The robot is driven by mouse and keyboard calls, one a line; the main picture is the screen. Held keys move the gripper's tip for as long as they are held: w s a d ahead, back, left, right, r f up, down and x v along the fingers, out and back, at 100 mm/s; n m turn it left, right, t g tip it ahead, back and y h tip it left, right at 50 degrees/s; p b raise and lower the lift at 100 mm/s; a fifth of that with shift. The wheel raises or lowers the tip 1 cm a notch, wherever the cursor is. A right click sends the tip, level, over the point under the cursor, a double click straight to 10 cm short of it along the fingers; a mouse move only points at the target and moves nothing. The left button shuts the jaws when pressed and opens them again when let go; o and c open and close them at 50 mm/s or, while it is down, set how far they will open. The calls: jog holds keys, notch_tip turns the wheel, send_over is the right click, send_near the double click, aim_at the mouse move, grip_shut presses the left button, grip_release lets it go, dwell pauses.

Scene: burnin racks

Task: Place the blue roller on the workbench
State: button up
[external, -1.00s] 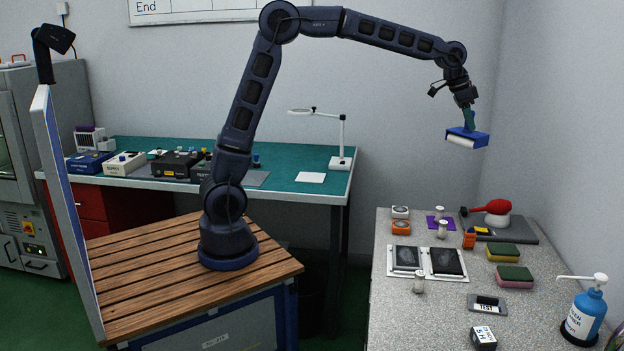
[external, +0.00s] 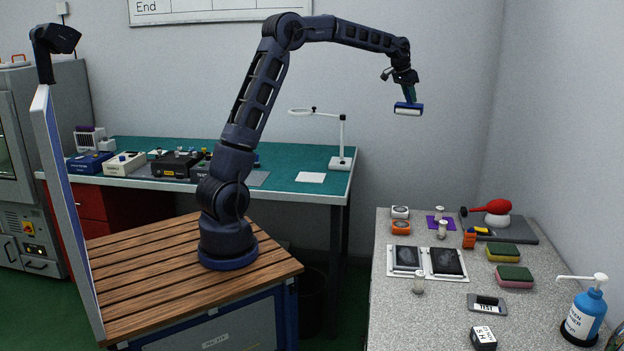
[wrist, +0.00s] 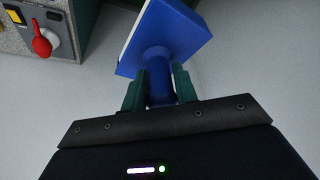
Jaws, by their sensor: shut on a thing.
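The blue roller (external: 408,108) has a blue body with a white strip along its lower side. My gripper (external: 409,93) is shut on its handle and holds it high in the air, in the gap between the two benches. In the wrist view the blue roller (wrist: 165,40) sits between the green fingers of my gripper (wrist: 159,90); its handle is between them and its wide head points away. The workbench with the green top (external: 265,182) stands against the back wall, to the left of and below the roller.
On the green bench are a magnifier lamp (external: 342,140), a white sheet (external: 311,177) and several instrument boxes (external: 176,164) at left. Bare green top shows around the sheet. The grey speckled counter (external: 400,310) at right carries sponges, a pump bottle (external: 585,315) and other items.

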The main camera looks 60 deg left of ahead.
jog(key=a+n+y, duration=0.2)
jog(key=a+n, duration=0.2)
jog(key=a, duration=2.3)
jog(key=s+a+n+y, duration=0.15)
jog(key=s+a, duration=0.35)
jog(key=a, duration=0.7)
jog(key=s+a+n, duration=0.3)
jog(key=s+a, duration=0.1)
jog(key=a, duration=0.8)
jog(key=s+a+f+n+g+y, duration=0.2)
jog(key=s+a+n, duration=0.5)
jog(key=s+a, duration=2.75)
jog(key=shift+g+h, duration=0.25)
jog(key=shift+g, duration=0.05)
jog(key=shift+w+d+f, duration=0.1)
jog(key=shift+w+f, duration=0.05)
jog(key=shift+f, duration=5.1)
jog(key=shift+w+a+f, duration=0.1)
jog(key=shift+w+f, duration=0.05)
jog(key=shift+f, duration=5.15)
jog(key=shift+w+d+f, duration=0.1)
jog(key=shift+w+f, duration=0.05)
jog(key=shift+f, duration=5.1)
